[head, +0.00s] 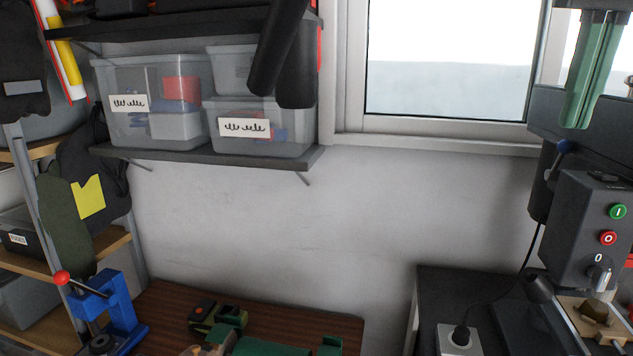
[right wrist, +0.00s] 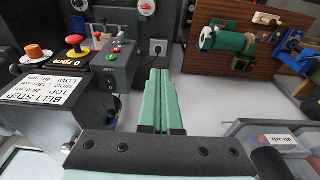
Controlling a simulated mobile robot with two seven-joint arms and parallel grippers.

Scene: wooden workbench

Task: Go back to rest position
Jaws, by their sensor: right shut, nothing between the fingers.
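My right gripper (head: 577,122) hangs from the top right of the head view with its green fingers pointing down. The fingers are together and hold nothing. They overlap the top of the grey drill press in the picture; I cannot tell how much gap there is. In the right wrist view my gripper (right wrist: 159,73) shows its two green fingers side by side, with the white power socket beyond the tips. My left gripper is not in view.
The drill press (head: 575,225) stands at right; its label face (right wrist: 55,90) is left in the wrist view. Clear boxes (head: 165,130) sit on a wall shelf (head: 200,158). The middle wall is bare.

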